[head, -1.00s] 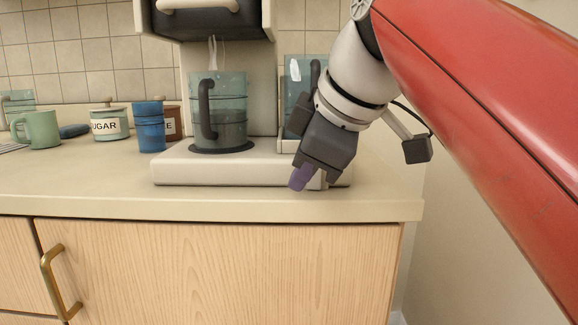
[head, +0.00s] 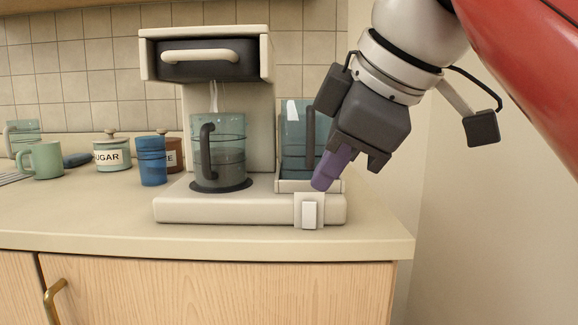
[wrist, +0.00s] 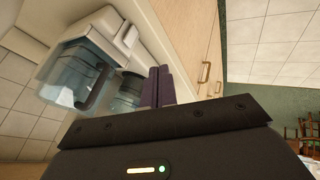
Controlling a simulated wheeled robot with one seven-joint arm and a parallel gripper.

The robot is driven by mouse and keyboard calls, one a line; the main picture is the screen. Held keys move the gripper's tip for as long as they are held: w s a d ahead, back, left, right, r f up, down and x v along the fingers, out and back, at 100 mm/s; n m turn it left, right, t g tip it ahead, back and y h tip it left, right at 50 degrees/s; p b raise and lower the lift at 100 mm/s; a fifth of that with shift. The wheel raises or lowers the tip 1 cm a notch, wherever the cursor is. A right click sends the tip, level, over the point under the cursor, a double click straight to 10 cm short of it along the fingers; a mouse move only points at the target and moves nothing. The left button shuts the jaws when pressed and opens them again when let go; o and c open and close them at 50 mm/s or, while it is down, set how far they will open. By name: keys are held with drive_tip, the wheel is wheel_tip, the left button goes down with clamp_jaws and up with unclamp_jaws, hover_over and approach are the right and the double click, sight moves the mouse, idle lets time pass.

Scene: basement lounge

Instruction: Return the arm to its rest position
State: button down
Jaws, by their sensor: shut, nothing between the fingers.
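My gripper (head: 326,178) is shut and empty, its purple fingers together, pointing down and left. In the head view it hangs in front of the right part of the coffee maker (head: 170,208), above a small white switch (head: 310,214) on the base's front. I see a gap in the picture between fingertips and switch. In the wrist view my gripper (wrist: 158,72) also shows shut, with the coffee maker's water tank (wrist: 68,75) to its left.
A glass carafe (head: 220,150) stands on the coffee maker's plate. A blue cup (head: 152,160), a sugar jar (head: 112,156) and a green mug (head: 42,160) stand to the left on the counter (head: 80,215). A wall is close on the right.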

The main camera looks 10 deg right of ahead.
drive_tip(key=s+d+f+m+h, duration=0.1)
drive_tip(key=f+m, duration=0.3)
drive_tip(key=f, duration=0.7)
drive_tip(key=s+d+f+m+h+p, duration=0.1)
drive_tip(key=d+f+m, duration=0.2)
drive_tip(key=f, duration=0.9)
drive_tip(key=s+d+f+m+g+h, duration=0.1)
drive_tip(key=d+f+m, duration=0.1)
drive_tip(key=f+m, duration=0.5)
wheel_tip(320, 180, down, 5)
drive_tip(key=shift+s+d+f, duration=0.1)
drive_tip(key=shift+s+d, duration=0.05)
drive_tip(key=shift+s, duration=0.15)
